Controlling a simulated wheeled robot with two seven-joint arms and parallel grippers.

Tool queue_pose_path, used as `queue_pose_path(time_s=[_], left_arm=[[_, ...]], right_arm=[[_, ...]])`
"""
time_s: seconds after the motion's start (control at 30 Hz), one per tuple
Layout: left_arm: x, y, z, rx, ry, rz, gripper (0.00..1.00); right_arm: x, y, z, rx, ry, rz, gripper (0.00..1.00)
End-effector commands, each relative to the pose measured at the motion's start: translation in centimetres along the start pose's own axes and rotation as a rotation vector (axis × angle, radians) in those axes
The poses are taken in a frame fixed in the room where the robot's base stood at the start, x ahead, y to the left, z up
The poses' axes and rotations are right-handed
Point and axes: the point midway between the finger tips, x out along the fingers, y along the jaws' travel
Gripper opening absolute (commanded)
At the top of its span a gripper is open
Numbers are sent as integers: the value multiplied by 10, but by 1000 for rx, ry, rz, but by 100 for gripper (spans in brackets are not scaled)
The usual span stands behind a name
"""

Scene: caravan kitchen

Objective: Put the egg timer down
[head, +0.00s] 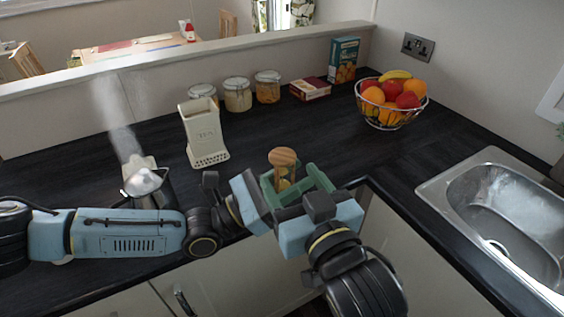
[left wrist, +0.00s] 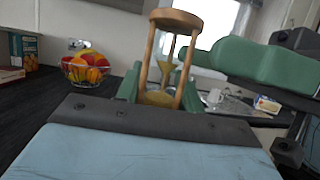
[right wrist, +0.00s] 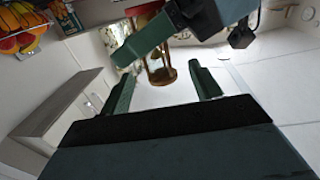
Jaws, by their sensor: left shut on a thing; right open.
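The egg timer (head: 284,161), a wooden frame with a glass and yellowish sand, is near the inner corner of the dark worktop (head: 245,165). My left gripper (left wrist: 162,92) is shut on its lower part, and the timer stands up between the green fingers. In the right wrist view the timer (right wrist: 160,72) shows behind a green finger of the left gripper. My right gripper (right wrist: 162,78) is open and empty, close beside the left one. The timer's base is hidden in the head view, so I cannot tell whether it touches the worktop.
Jars (head: 238,95), boxes (head: 344,60) and a fruit bowl (head: 391,103) line the back. A sink (head: 505,215) is right. Worktop behind the timer is clear.

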Motion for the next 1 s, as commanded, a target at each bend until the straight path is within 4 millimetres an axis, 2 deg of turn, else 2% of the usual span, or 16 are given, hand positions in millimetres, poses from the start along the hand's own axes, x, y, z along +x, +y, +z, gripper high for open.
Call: queue_pose_path(time_s=[0.1, 0.3, 0.5, 0.77, 1.0], left_arm=[[0, 0, 0, 0, -1, 0, 14], [0, 0, 0, 0, -1, 0, 14], [0, 0, 0, 0, -1, 0, 14], [0, 0, 0, 0, -1, 0, 14], [0, 0, 0, 0, -1, 0, 14]], right_arm=[[24, 0, 0, -1, 1, 0, 63], [52, 0, 0, 0, 0, 1, 63], [63, 0, 0, 1, 0, 0, 63], [64, 0, 0, 1, -1, 0, 63], [64, 0, 0, 1, -1, 0, 33]])
